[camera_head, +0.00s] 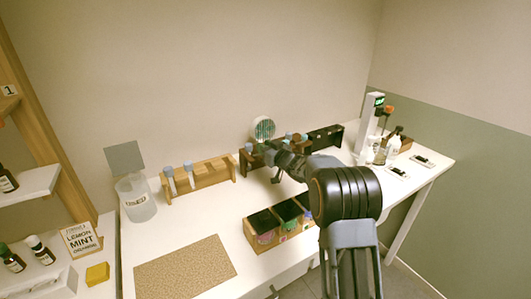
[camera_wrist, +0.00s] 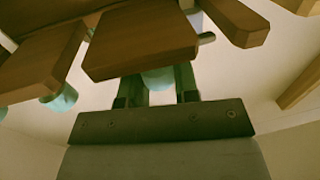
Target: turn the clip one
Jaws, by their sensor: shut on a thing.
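A brown wooden rack (camera_head: 256,161) stands mid-table in the head view, with blue-capped tubes (camera_head: 249,147) in it. My gripper (camera_wrist: 158,85) is at this rack. In the wrist view its two fingers are shut on a pale blue cap (camera_wrist: 158,78), close beside the rack's brown board (camera_wrist: 140,40). Most of the capped thing is hidden behind the board and fingers. Another blue cap (camera_wrist: 62,99) shows at the left. In the head view my arm hides the fingertips and part of the rack. I cannot make out a clip for certain.
A light wooden rack (camera_head: 215,177) with blue-topped tubes stands left, a dark rack (camera_head: 333,134) right. A wooden box with dark compartments (camera_head: 249,234) sits in front. A clear jar (camera_head: 136,205), a tan mat (camera_head: 185,270) and a round disc (camera_head: 264,128) are around; bottles (camera_head: 393,146) stand far right.

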